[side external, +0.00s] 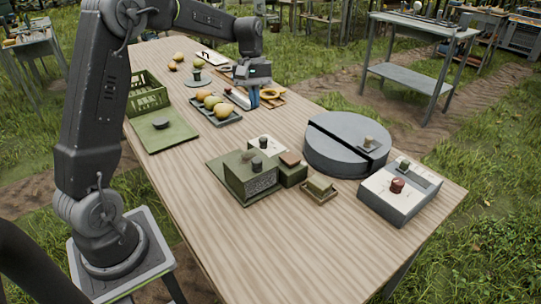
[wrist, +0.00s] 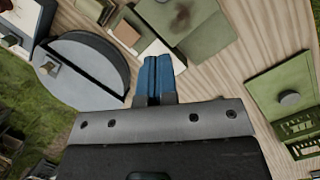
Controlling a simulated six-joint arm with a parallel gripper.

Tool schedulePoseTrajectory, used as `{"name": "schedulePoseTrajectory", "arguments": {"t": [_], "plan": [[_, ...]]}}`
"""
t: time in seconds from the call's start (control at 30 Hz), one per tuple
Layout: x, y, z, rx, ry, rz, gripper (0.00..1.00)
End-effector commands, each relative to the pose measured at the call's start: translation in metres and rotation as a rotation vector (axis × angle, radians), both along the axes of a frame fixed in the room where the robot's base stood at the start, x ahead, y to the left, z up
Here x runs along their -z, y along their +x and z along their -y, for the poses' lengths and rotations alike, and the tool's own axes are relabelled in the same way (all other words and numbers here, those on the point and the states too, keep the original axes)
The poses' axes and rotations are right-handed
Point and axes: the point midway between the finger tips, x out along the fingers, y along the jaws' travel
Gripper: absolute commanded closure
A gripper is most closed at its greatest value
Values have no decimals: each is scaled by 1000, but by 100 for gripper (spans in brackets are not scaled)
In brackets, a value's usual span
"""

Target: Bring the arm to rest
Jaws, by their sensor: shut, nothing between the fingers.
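My gripper (side external: 254,97) points down over the far half of the wooden table (side external: 310,254) in the side view. Its blue fingers are together and hold nothing. In the wrist view the shut blue fingers (wrist: 152,76) show at the middle, above the wood. In the side view the gripper is just beyond the tray of pears (side external: 226,119), near a small wooden item (side external: 270,97). I cannot tell its exact height above the table.
A green crate (side external: 147,98) and a green board (side external: 165,136) are at the left. A green box (side external: 250,180), a grey round device (side external: 346,146) and a scale-like device (side external: 399,193) stand nearer the front right. The table's near end is clear.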

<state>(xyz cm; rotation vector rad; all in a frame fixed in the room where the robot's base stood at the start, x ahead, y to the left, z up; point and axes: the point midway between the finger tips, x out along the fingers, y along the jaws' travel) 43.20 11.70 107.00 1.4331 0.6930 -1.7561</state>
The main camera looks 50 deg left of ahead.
Motion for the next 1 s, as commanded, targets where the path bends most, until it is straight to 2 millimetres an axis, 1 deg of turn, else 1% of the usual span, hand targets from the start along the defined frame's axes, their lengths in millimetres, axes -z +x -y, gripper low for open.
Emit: {"name": "schedulePoseTrajectory", "arguments": {"t": [0.03, 0.1, 0.17, 0.2, 0.27, 0.3, 0.37, 0.4, 0.5, 0.6, 0.7, 0.83, 1.0], "plan": [[-18, -11, 18, 59, 26, 44, 100], [-34, -28, 40, 140, 62, 100, 100], [-46, -43, 57, 209, 91, 148, 100], [-53, -55, 68, 255, 110, 180, 100], [-62, -72, 84, 326, 140, 229, 100], [-67, -84, 93, 372, 159, 261, 100], [-72, -103, 107, 441, 189, 309, 100], [-74, -116, 115, 488, 209, 342, 100], [-76, -149, 134, 603, 257, 424, 100], [-72, -179, 148, 711, 304, 500, 100], [-65, -202, 157, 798, 342, 564, 100], [-57, -221, 164, 872, 375, 616, 100], [-52, -229, 166, 906, 389, 640, 100]]}}
